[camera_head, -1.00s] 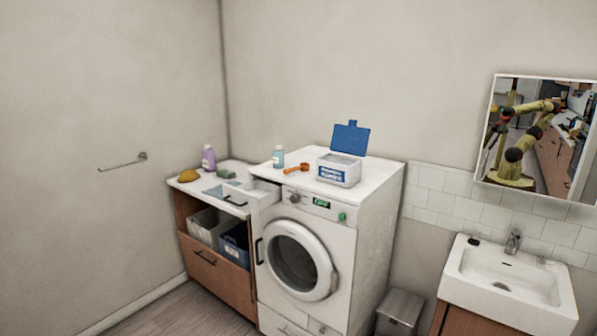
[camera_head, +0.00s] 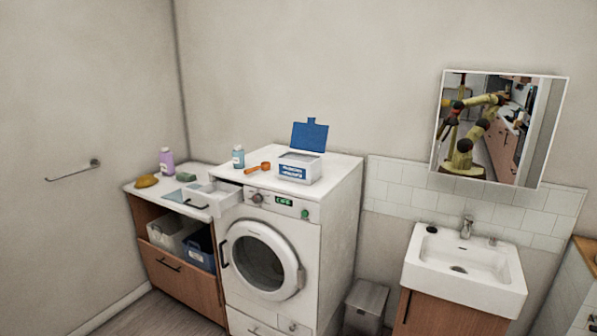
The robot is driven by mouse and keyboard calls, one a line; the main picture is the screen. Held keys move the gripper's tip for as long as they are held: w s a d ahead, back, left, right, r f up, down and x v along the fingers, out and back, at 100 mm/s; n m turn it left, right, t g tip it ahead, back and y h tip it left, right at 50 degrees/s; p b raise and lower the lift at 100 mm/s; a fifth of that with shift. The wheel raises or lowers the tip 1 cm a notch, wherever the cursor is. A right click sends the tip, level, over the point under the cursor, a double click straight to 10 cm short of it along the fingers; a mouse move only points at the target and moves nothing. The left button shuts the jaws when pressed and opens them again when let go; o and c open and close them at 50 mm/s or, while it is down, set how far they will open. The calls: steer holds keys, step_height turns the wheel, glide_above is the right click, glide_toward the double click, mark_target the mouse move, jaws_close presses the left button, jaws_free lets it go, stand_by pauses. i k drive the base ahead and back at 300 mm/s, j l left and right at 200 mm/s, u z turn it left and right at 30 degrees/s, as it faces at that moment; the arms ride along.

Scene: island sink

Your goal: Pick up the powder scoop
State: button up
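The powder scoop (camera_head: 257,168) is small and orange. It lies on top of the white washing machine (camera_head: 335,170), near its front left part. It sits between a small light-blue bottle (camera_head: 238,158) and a white powder box (camera_head: 300,168) with a blue label and its blue lid raised. The washer's detergent drawer (camera_head: 229,188) is pulled out at the upper left of its front. My gripper is not directly in view. A yellow arm (camera_head: 467,135) shows only as a reflection in the mirror, too small to read its gripper.
A low cabinet (camera_head: 135,187) at the left carries a yellow sponge-like item (camera_head: 146,181), a green block (camera_head: 186,177) and a purple bottle (camera_head: 167,160). A sink (camera_head: 462,271) and a grey bin (camera_head: 365,305) stand to the right. The washer top's right side is clear.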

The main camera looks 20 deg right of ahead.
mark_target(257, 169)
steer(key=i+u, duration=0.15)
steer(key=i, duration=0.7)
